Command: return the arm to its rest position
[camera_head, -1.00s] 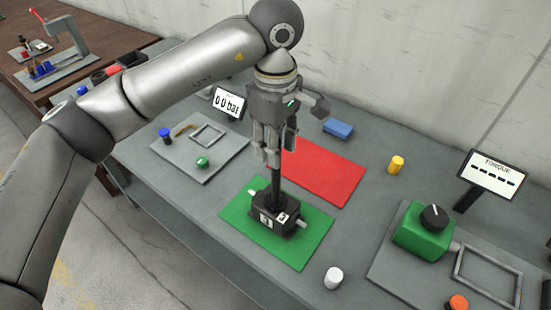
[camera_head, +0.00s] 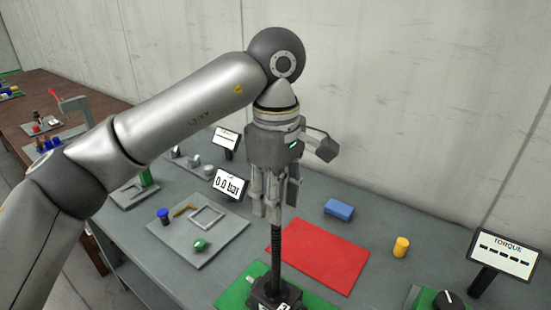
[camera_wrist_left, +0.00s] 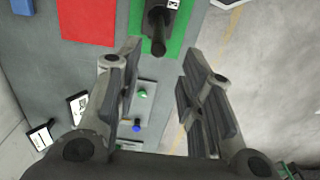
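My left gripper (camera_head: 268,208) hangs pointing down above the black screw jack (camera_head: 274,293) on the green mat (camera_head: 232,294). In the left wrist view its fingers (camera_wrist_left: 163,62) are spread apart with nothing between the pads. The jack's upright dark spindle (camera_head: 276,245) rises to just below the fingers in the head view. In the left wrist view the spindle (camera_wrist_left: 158,30) shows beyond the fingertips. The jack's lower part is cut off by the head view's bottom edge. My right gripper is not in view.
A red mat (camera_head: 318,258), blue block (camera_head: 339,210) and yellow cylinder (camera_head: 401,247) lie right of the gripper. The "0.0 bar" display (camera_head: 229,183) stands behind it on the left, the torque display (camera_head: 504,253) at right. A wall (camera_head: 430,100) closes the back.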

